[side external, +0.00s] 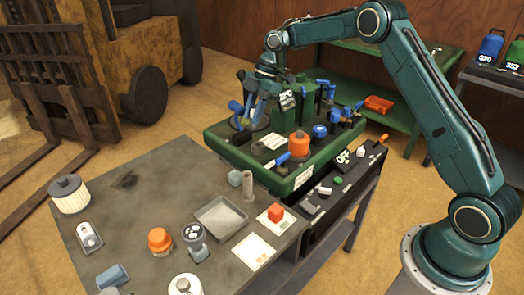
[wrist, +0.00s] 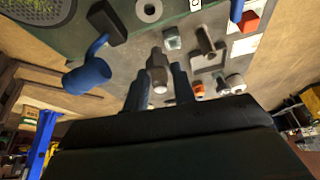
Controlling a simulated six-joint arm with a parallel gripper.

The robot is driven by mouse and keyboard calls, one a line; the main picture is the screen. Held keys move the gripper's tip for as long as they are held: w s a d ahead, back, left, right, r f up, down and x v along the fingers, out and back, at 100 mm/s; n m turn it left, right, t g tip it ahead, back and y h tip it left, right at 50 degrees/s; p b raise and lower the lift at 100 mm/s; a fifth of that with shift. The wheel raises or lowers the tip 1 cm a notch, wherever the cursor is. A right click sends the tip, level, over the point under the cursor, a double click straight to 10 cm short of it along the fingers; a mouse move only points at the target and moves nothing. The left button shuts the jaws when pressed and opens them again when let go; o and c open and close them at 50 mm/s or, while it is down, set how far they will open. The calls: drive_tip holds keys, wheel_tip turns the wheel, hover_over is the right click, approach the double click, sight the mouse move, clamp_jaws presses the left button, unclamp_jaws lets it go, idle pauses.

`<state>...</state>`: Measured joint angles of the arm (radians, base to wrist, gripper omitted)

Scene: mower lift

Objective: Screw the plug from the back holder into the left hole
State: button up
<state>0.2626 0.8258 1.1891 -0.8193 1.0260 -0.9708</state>
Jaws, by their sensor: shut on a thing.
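My gripper (wrist: 159,88) is shut on a grey-brown plug (wrist: 157,68), held between its two dark fingers in the wrist view. The plug's pale round end shows between the fingertips. In the side view my gripper (side external: 252,112) is over the back left part of the green mower body (side external: 222,146); the plug is too small to make out there. A pale ring with a dark centre (wrist: 148,10) lies on the green surface at the top of the wrist view; I cannot tell if it is the left hole. I cannot pick out the back holder.
A blue lever-like part (wrist: 87,75) is close to my fingers. An orange cap (side external: 299,144) and blue fittings (side external: 320,131) stand on the mower body.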

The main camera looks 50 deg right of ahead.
drive_tip(key=shift+d+f, duration=0.6)
drive_tip(key=shift+d, duration=0.25)
drive_tip(key=shift+f, duration=0.2)
drive_tip(key=shift+f, duration=2.45)
drive_tip(key=shift+f, duration=0.4)
